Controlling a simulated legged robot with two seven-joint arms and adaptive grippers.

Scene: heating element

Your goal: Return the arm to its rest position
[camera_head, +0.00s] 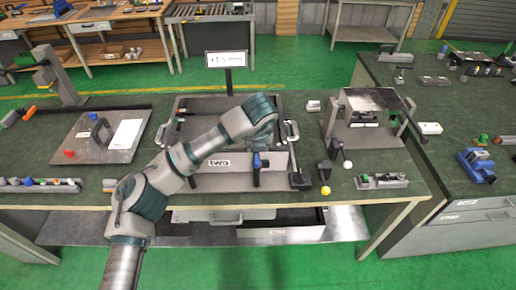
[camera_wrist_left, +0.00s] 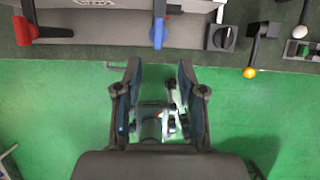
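My left arm (camera_head: 190,155) comes in from the lower left in the head view and reaches up across the workbench's front part. Its gripper fingers cannot be made out there. In the left wrist view my left gripper (camera_wrist_left: 158,72) is open, with its two dark fingers apart and nothing held between them. Green floor and grey-blue parts show beyond the gap. The fingertips appear just below the bench's front edge in that view, apart from the blue handle (camera_wrist_left: 158,32) and the red handle (camera_wrist_left: 25,32). My right arm and gripper are not in view.
The bench carries a panel with the blue handle (camera_head: 257,163), a yellow ball (camera_head: 326,190), a white ball (camera_head: 347,165) and a small sign (camera_head: 227,58). A plate with a handle (camera_head: 100,135) lies left. Another bench (camera_head: 455,140) stands right. Green floor in front is partly clear.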

